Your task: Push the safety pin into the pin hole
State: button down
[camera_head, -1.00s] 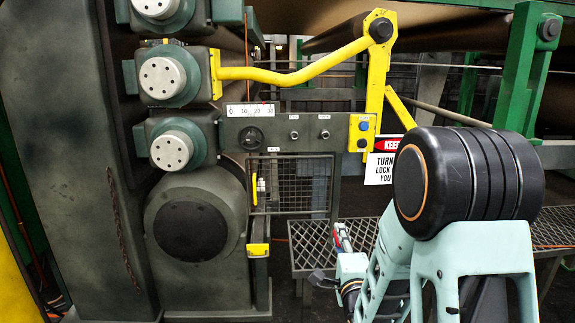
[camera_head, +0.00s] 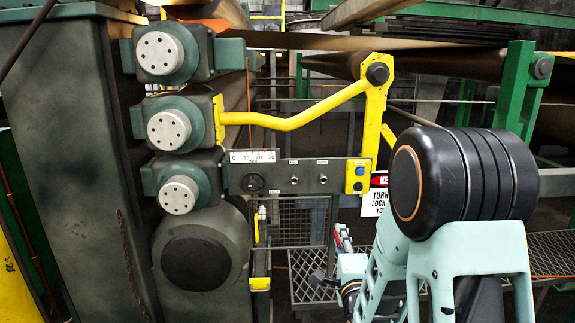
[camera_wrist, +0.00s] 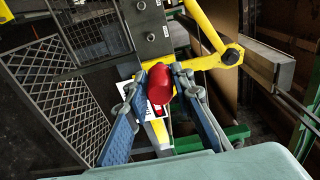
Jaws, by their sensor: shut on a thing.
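The safety pin appears as a red cylinder (camera_wrist: 160,84) between my gripper's two blue fingers in the wrist view; its far end is hidden. My gripper (camera_head: 343,238) is shut on it, low and right of centre in the head view, with a bit of red at its tip. A dark control panel (camera_head: 340,183) stands above and left of my gripper, with two small round fittings. It also shows at the top of the wrist view (camera_wrist: 146,25). I cannot tell which opening is the pin hole. The pin is apart from the panel.
A yellow bent bar (camera_head: 300,119) crosses above the panel, joined to a yellow bracket (camera_head: 372,110). A wire mesh guard (camera_head: 302,221) hangs below the panel. Several roll ends (camera_head: 174,131) stand at left. A white warning sign (camera_head: 373,203) is behind my arm.

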notch_tip(320, 180, up, 9)
jog(key=p, duration=0.7)
jog(key=shift+d+r+p, duration=0.1)
jog(key=shift+p, duration=0.2)
jog(key=shift+w, duration=0.1)
